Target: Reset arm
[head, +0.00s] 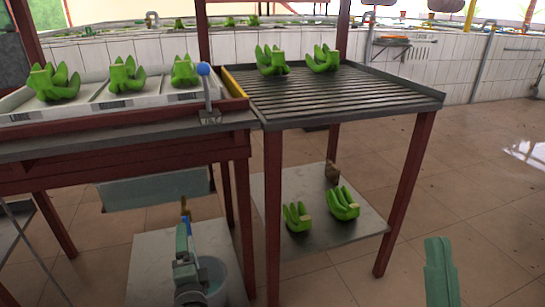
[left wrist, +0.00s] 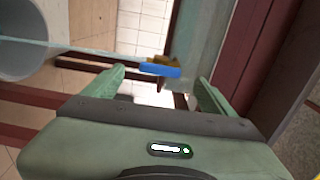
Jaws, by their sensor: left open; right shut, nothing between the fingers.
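My right gripper (head: 440,268) is at the lower right in the head view, green, fingers together, over bare floor and holding nothing. My left gripper (head: 184,240) is low in front of the left table in the head view. In the left wrist view its two green fingers (left wrist: 159,78) are spread apart. A small blue and brown object (left wrist: 162,70) shows between or beyond the fingertips; I cannot tell whether it touches them. No bananas are in either gripper.
Green banana clusters (head: 126,75) sit in white trays on the left table. More lie on the slatted table (head: 345,93) and its lower shelf (head: 272,202). A whitish bucket (head: 214,277) is beside my left arm. A blue-knobbed lever (head: 205,72) stands between tables. Floor at right is clear.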

